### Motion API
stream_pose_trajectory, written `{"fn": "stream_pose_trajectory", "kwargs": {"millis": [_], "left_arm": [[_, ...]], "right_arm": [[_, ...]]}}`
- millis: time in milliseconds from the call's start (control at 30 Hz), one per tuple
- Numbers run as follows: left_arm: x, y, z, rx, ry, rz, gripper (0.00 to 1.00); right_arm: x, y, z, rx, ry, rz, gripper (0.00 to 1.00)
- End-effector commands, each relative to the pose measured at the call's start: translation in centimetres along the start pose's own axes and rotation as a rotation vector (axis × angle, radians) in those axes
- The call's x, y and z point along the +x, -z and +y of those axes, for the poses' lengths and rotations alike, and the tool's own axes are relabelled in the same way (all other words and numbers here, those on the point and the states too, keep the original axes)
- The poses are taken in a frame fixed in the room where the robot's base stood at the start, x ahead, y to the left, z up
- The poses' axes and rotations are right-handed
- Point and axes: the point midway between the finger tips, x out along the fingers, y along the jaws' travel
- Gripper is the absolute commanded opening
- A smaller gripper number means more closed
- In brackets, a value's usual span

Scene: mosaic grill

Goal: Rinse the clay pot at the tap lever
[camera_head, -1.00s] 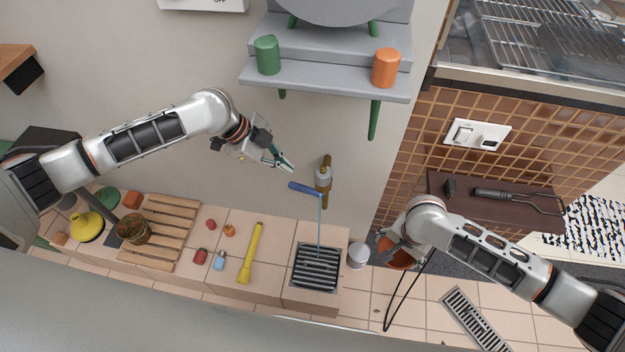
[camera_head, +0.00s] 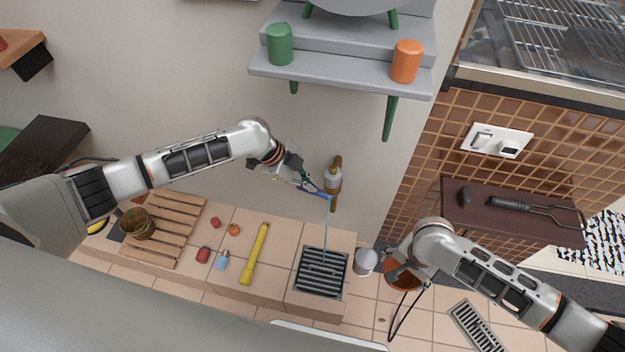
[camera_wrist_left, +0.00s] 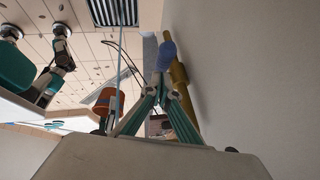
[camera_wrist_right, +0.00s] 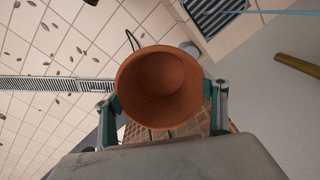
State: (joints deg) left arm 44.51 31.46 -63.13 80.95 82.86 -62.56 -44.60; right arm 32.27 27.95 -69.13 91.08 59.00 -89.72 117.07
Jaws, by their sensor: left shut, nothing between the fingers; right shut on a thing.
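The clay pot (camera_wrist_right: 160,60) is orange-brown and looks empty, its open mouth facing the right wrist camera. My right gripper (camera_wrist_right: 162,98) is shut on it, one finger on each side. In the head view the pot (camera_head: 402,277) is right of the drain, partly covered by my arm. The brass tap (camera_head: 334,178) is on the wall with its blue tap lever (camera_head: 318,191) pointing left. A thin blue water stream (camera_head: 325,230) falls from it to the drain. My left gripper (camera_head: 306,185) is shut and empty at the lever's end; contact is unclear. The lever (camera_wrist_left: 167,55) shows beyond its fingertips.
The drain grate (camera_head: 321,272) is below the tap, with a grey cup (camera_head: 366,261) at its right. A yellow tool (camera_head: 255,255) and small bottles lie left. A grey shelf (camera_head: 340,82) hangs above.

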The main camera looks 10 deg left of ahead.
Motion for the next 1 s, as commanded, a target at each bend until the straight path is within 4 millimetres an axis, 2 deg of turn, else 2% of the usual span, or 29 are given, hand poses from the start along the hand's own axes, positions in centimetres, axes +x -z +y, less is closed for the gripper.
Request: {"fn": "stream_pose_trajectory", "kwargs": {"millis": [467,567,900,1000], "left_arm": [[0.3,-0.3,0.0,0.0,0.001,0.004,0.0],[0.8,-0.8,0.3,-0.009,0.001,0.028,0.0],[2.0,-2.5,1.1,-0.044,0.024,0.189,0.0],[2.0,-2.8,1.1,-0.046,0.031,0.212,0.0]], "right_arm": [[0.3,-0.1,0.1,0.0,-0.001,-0.003,0.46],[1.6,-0.7,0.4,0.0,-0.008,-0.015,0.46],[8.9,-5.2,3.2,0.001,-0.062,-0.102,0.46],[10.1,-6.1,3.8,0.001,-0.072,-0.12,0.46]]}}
